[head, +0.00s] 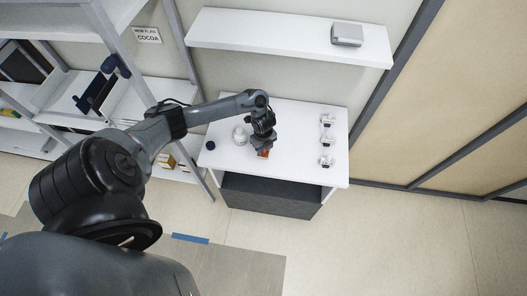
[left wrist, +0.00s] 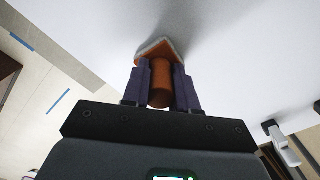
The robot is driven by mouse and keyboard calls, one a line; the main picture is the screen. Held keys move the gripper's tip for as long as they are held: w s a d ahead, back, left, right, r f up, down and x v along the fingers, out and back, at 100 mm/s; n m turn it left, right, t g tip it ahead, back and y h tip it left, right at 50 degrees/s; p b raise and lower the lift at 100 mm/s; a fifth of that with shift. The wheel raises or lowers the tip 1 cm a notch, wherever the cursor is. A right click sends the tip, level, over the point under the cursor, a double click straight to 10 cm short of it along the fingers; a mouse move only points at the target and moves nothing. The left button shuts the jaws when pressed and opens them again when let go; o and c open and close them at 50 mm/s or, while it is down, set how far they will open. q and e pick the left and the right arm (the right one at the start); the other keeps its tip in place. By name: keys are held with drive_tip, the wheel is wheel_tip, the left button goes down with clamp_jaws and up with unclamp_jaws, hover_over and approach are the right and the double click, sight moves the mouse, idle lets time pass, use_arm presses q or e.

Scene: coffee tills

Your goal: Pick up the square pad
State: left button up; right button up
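The square pad (left wrist: 160,46) shows in the left wrist view as an orange plate with a pale edge, one corner toward the top, and a thick orange round handle (left wrist: 161,82). My left gripper (left wrist: 162,92) has its two dark fingers on either side of this handle and appears shut on it. In the head view my left gripper (head: 263,147) points down over the white table, with a bit of the orange pad (head: 263,154) showing below it. I cannot tell whether the pad touches the tabletop. My right gripper is not in view.
The white table (head: 292,168) also holds a pale round jar (head: 240,135), a dark blue round item (head: 211,146) and three small white items (head: 326,141) along the right. A wall shelf (head: 270,34) with a grey box (head: 347,34) is behind. Shelving stands left.

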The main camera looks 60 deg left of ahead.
sight(267, 155)
use_arm(q)
clamp_jaws()
drive_tip(key=shift+r, duration=0.1)
drive_tip(key=shift+r, duration=0.45)
drive_tip(key=r, duration=0.1)
drive_tip(key=d+r, duration=0.1)
drive_tip(key=r, duration=0.1)
drive_tip(key=d+r, duration=0.1)
drive_tip(key=shift+w+r, duration=0.25)
drive_tip(key=shift+w, duration=0.05)
drive_tip(key=w+d+r+p, duration=0.2)
drive_tip(key=d+r, duration=0.3)
drive_tip(key=d, duration=0.4)
drive_tip(key=shift+d+r+p, duration=0.2)
drive_tip(key=shift+r+p, duration=0.05)
drive_tip(key=shift+p, duration=0.45)
